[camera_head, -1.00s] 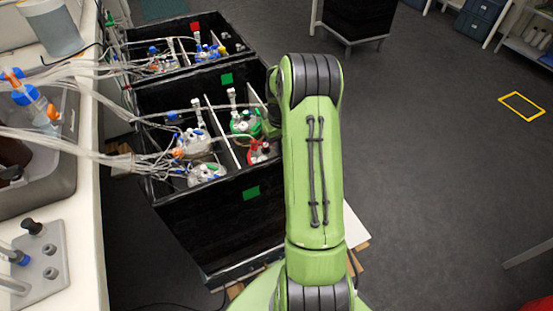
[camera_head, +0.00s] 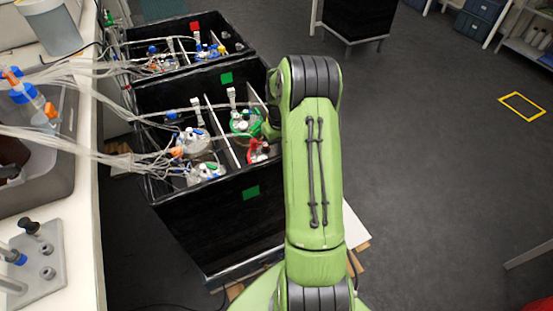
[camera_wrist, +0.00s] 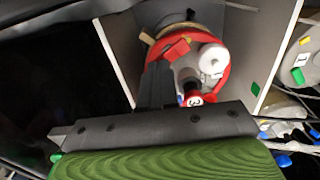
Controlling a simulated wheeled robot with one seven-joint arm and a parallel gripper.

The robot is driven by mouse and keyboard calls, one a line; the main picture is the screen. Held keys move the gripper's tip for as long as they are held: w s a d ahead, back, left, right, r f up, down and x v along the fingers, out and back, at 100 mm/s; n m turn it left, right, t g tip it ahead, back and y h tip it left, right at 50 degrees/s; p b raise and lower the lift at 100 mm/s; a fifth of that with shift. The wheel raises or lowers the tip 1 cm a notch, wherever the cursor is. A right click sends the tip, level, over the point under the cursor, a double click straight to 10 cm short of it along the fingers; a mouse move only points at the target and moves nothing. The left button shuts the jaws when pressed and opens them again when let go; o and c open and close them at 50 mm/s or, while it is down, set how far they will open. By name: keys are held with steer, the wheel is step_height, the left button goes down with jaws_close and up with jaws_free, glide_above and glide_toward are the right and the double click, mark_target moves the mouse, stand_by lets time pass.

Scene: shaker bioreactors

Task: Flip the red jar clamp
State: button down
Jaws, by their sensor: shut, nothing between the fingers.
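The red jar clamp (camera_wrist: 175,52) is a red ring around a jar top in the wrist view, inside a white-walled compartment of the black box. A white cap (camera_wrist: 212,58) and a small red-and-white part (camera_wrist: 194,100) stand on the jar top. My gripper (camera_wrist: 157,80) is shut and empty; its dark fingers point at the left side of the red ring and hide part of it. I cannot tell whether they touch it. In the head view the red clamp (camera_head: 257,155) shows only partly beside my arm, and my fingers are hidden there.
A jar with a green clamp (camera_head: 243,122) stands just behind in the same box. Left of the white divider (camera_head: 220,130), several white-topped jars (camera_head: 197,143) carry tubing. Black box walls (camera_head: 225,215) enclose them.

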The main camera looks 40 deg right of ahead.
steer(key=shift+f+b, duration=0.3)
steer(key=shift+f, duration=0.15)
steer(key=shift+r, duration=0.1)
step_height(320, 180, up, 7)
steer(key=p, duration=0.5)
steer(key=shift+p, duration=0.4)
